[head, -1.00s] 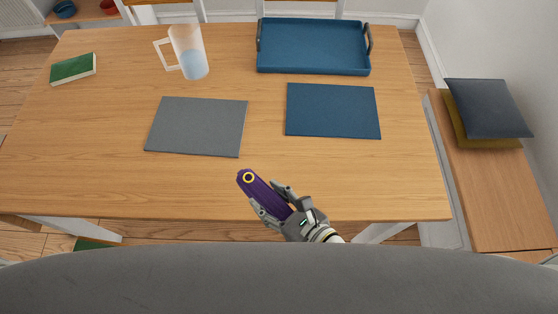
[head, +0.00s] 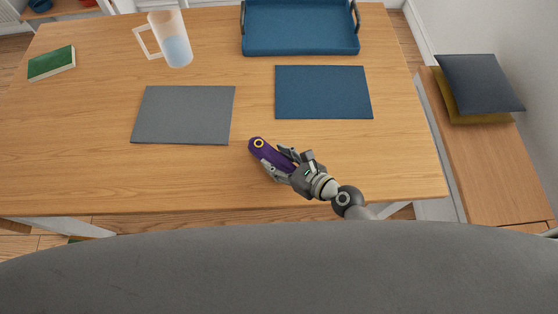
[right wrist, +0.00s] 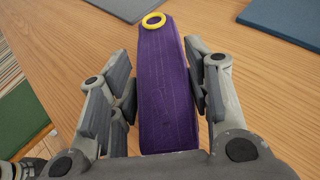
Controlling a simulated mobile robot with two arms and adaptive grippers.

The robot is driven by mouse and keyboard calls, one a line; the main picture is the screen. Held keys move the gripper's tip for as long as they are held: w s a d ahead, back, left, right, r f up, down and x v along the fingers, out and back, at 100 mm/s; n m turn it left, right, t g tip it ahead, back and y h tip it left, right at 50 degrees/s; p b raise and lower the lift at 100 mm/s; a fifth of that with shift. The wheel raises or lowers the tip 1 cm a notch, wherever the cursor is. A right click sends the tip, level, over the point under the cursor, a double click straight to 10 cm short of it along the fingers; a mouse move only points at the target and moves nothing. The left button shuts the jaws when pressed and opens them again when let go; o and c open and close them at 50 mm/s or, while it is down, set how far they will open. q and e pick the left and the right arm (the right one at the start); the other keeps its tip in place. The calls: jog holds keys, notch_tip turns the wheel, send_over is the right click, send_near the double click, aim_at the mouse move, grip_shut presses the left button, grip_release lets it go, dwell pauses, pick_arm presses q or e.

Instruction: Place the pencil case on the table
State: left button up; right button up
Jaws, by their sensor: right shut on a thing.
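The purple pencil case (head: 268,152) has a yellow ring at its far end. My right gripper (head: 283,165) is shut on it, with the case pointing up and left in the head view. In the right wrist view the pencil case (right wrist: 165,90) lies between the two fingers of my right gripper (right wrist: 162,95), one on each side. The case is over the front part of the wooden table (head: 180,180); I cannot tell whether it touches the top. My left gripper is not in view.
A grey mat (head: 184,115) and a blue mat (head: 323,92) lie behind the pencil case. A blue tray (head: 300,45), a pitcher (head: 177,50) and a green book (head: 52,62) stand farther back. The table's front left is clear. A bench (head: 490,170) with cushions is at the right.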

jog(key=shift+f, duration=0.2)
jog(key=o, duration=1.1)
jog(key=shift+c, duration=0.2)
jog(key=shift+r, duration=0.1)
jog(key=v, duration=1.1)
jog(key=shift+s+d+b, duration=0.1)
jog(key=shift+s+b, duration=0.1)
jog(key=shift+b, duration=0.2)
jog(key=shift+s+d+r, duration=0.15)
jog(key=shift+s+d, duration=0.05)
jog(key=shift+d, duration=0.05)
